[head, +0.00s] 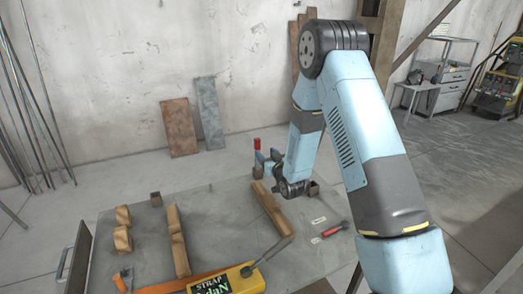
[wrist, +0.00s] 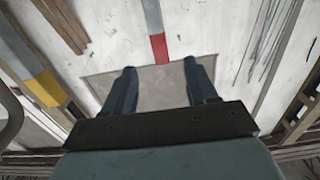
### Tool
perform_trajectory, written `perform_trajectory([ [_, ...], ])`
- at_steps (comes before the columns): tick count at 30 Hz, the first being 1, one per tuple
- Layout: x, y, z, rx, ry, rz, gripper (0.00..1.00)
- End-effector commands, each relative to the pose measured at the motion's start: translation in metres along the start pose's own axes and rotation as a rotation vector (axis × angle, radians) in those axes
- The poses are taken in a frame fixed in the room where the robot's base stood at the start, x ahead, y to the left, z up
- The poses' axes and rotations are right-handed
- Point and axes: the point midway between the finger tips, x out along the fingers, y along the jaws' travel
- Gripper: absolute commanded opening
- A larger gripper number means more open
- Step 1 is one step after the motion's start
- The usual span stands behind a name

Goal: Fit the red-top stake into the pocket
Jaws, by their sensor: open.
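The red-top stake (head: 257,145) stands upright at the far side of the grey table, its lower part partly hidden by my gripper. In the wrist view the stake's red end (wrist: 158,48) and grey shaft show in line with the gap between my fingers. My gripper (head: 267,160) is open, low over the far part of the table, close to the stake. Its two dark blue fingers (wrist: 160,80) are apart with nothing gripped; I cannot tell the depth to the stake. A small brown square block (head: 314,188), possibly the pocket, stands right of my gripper.
Wooden bars (head: 177,240) and (head: 270,208) lie on the table (head: 218,215), with wood blocks (head: 122,238) at left. A small brown block (head: 156,199) stands far left. A red-handled tool (head: 332,230) lies right. A yellow strap box (head: 225,279) is in front.

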Motion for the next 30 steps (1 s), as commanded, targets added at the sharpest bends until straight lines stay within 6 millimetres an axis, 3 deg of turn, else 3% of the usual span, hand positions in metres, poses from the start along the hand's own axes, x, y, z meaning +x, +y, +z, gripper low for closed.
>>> perform_trajectory([
  [7,-0.023,0.001,0.001,0.000,-0.001,0.000,0.57],
  [20,-0.026,0.001,0.000,-0.001,-0.002,0.001,0.57],
  [25,-0.025,0.006,-0.015,-0.009,-0.027,0.012,0.57],
  [30,-0.027,0.018,-0.046,-0.022,-0.095,0.039,0.57],
])
